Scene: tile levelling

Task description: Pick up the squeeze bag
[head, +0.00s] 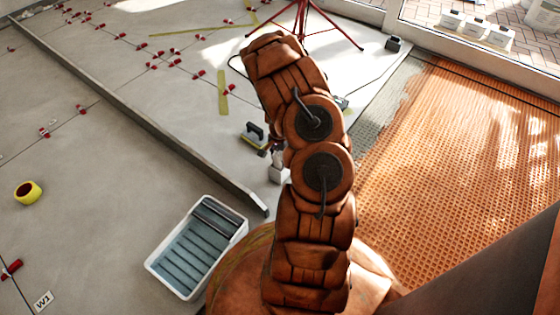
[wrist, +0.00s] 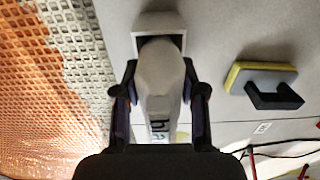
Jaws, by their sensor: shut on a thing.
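The squeeze bag (wrist: 160,72) is a pale, whitish bag with dark lettering, partly covered by my gripper, in the middle of the wrist view. My gripper (wrist: 161,100) has one dark finger on each side of the bag and is shut on it. Beyond the bag is a white square-rimmed holder (wrist: 152,21) with a dark inside. I cannot tell whether the bag is still partly in it. In the head view my arm hides most of the gripper, and a pale block (head: 278,174) shows just below it.
A yellow and black float (wrist: 265,80) lies close on the right in the wrist view.

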